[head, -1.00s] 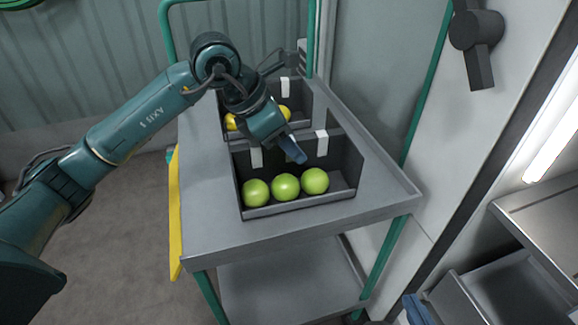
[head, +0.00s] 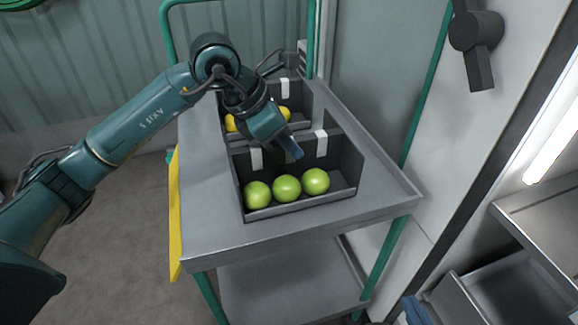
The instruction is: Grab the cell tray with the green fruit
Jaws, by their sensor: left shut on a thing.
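The cell tray with the green fruit (head: 300,207) is a dark open-fronted box on the cart's top shelf. Three green fruits (head: 287,189) sit in a row in it. White tabs show on its back wall. My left gripper (head: 291,149) reaches down from behind over the middle of that back wall and is shut on the tray there; its fingers partly hide the wall. The tray appears to rest on the shelf. A blue tip of my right gripper (head: 416,311) shows at the bottom edge; its jaws cannot be made out.
A second dark tray (head: 303,96) with yellow fruit (head: 285,113) stands just behind, partly hidden by my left arm. The cart (head: 210,226) has green posts, a lower shelf and bare metal left of the trays. A steel counter (head: 545,225) stands at right.

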